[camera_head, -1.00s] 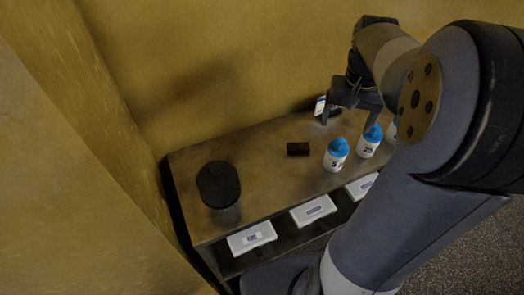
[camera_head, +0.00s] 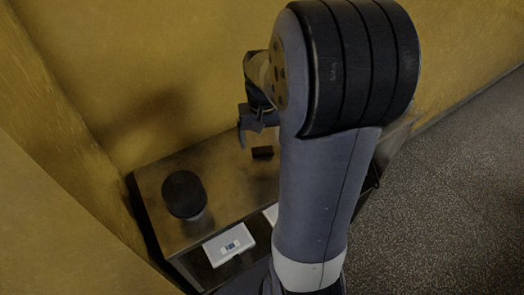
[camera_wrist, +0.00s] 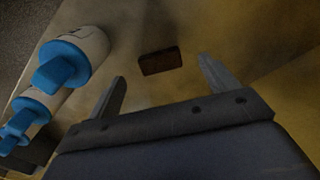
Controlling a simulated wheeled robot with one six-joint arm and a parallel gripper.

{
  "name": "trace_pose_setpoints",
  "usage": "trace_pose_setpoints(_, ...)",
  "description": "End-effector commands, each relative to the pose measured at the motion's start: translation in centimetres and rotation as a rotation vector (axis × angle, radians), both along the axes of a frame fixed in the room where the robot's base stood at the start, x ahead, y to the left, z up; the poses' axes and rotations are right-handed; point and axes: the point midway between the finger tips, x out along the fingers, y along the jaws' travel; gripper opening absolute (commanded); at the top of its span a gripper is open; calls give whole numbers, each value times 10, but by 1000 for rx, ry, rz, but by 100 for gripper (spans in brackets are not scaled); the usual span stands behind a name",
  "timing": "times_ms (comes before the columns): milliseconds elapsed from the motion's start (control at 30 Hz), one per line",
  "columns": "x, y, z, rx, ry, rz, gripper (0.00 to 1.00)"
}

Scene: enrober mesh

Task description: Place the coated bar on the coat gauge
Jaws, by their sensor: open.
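A small dark brown bar (camera_head: 262,153), which looks like the coated bar, lies flat on the brown table top. It also shows in the wrist view (camera_wrist: 160,61), beyond the fingertips. My gripper (camera_head: 252,138) is just behind and above the bar in the head view, apart from it. In the wrist view my gripper (camera_wrist: 161,68) has its two fingers wide apart, with nothing between them. I cannot make out the coat gauge in the current views; my arm hides the right part of the table.
A black round object (camera_head: 184,194) stands at the table's left end. White bottles with blue caps (camera_wrist: 65,62) line the wrist view's left side. A white labelled box (camera_head: 230,243) sits on the lower shelf. A yellow wall (camera_head: 150,80) stands behind the table.

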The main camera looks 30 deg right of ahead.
Motion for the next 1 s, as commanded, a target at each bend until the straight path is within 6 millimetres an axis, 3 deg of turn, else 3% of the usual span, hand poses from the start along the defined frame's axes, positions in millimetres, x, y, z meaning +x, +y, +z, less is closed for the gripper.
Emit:
trace_pose_setpoints(300, -1, -2, -42, 1, 2, 0, 82)
trace_pose_setpoints(567, 0, -2, -46, 0, 0, 0, 82)
trace_pose_setpoints(1000, 0, -2, -45, 0, 0, 0, 47)
